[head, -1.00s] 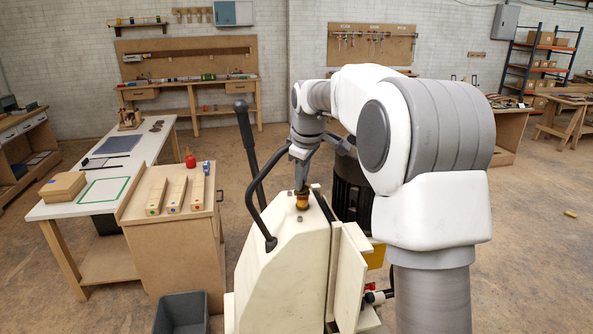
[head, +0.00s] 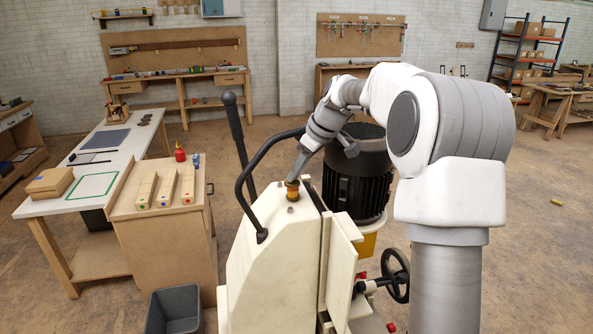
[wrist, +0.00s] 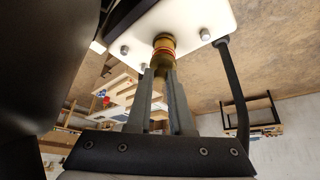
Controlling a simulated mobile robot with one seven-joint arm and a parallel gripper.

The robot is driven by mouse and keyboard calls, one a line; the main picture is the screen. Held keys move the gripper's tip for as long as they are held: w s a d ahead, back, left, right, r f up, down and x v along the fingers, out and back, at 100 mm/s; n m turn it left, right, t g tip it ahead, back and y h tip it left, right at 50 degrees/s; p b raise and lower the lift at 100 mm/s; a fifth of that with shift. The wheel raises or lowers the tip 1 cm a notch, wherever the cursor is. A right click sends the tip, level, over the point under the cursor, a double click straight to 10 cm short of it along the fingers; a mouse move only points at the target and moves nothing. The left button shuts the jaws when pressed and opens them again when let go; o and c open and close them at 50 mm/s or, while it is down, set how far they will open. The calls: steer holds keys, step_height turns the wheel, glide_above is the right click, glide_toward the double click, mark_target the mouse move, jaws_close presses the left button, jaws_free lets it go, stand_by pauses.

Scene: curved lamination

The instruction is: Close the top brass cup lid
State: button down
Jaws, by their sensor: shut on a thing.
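The brass cup (head: 292,191), with an orange-red band, stands on top of the cream machine (head: 262,240). In the wrist view the brass cup (wrist: 163,43) rises from the cream surface towards my fingers. My gripper (head: 296,178) reaches down to it at a slant from the upper right. In the wrist view my gripper (wrist: 162,72) has its two fingertips on either side of the cup's brass upper end, shut on it. The fingers partly hide this end, so I cannot tell the lid's exact angle.
A black curved handle (head: 244,190) and a black lever (head: 234,130) rise left of the cup. A black ribbed motor (head: 357,180) stands close on the right, with a handwheel (head: 398,277) below. A wooden cabinet (head: 165,235) stands to the left.

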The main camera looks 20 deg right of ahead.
steer(key=c, duration=0.8)
jaws_free()
steer(key=v, duration=1.7)
steer(key=shift+d+r+b, duration=0.1)
steer(key=shift+r+b, duration=0.1)
steer(key=shift+b, duration=0.1)
steer(key=s+a+f+m+t+h, duration=0.1)
steer(key=s+a+f+m+h, duration=0.2)
steer(key=s, duration=0.6)
steer(key=s+a+f+m+h, duration=0.1)
steer(key=s+a+m, duration=0.1)
steer(key=s+a, duration=0.45)
steer(key=s+f+m, duration=0.1)
steer(key=s+f, duration=0.3)
steer(key=s, duration=0.1)
steer(key=s+f+m, duration=0.1)
steer(key=s+f, duration=0.3)
steer(key=s, duration=0.1)
steer(key=s+f+m+b, duration=0.1)
steer(key=s+f+m, duration=0.1)
steer(key=s+f, duration=0.2)
steer(key=shift+s+a, duration=0.2)
steer(key=shift+s, duration=0.5)
